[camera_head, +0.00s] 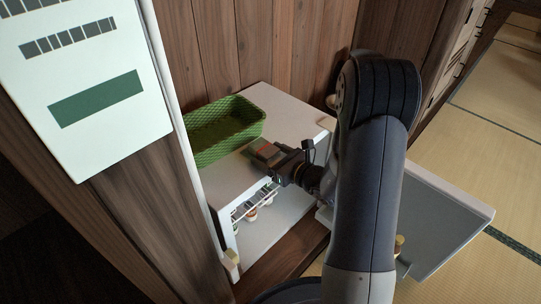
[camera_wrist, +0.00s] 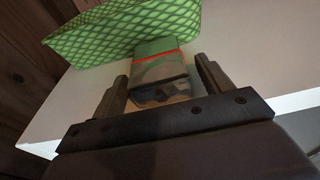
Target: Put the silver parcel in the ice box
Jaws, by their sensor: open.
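The silver parcel (camera_wrist: 160,66) shows in the wrist view as a small shiny block with a red band and greenish reflections. It lies on top of the white ice box (camera_head: 288,108), in front of a green basket. My gripper (camera_wrist: 163,82) is open, with one finger on each side of the parcel's near end; I cannot tell if they touch it. In the head view the parcel (camera_head: 265,151) shows just beyond my gripper (camera_head: 274,163). The ice box's door (camera_head: 440,225) is swung open to the right, and its inside is partly hidden by my arm.
The green basket (camera_head: 222,128) stands on the ice box top, close behind the parcel. A wire rack with small round items (camera_head: 251,213) shows inside the ice box. A wooden wall (camera_head: 270,45) is behind, and a white panel (camera_head: 85,85) is at the left. Tatami lies right.

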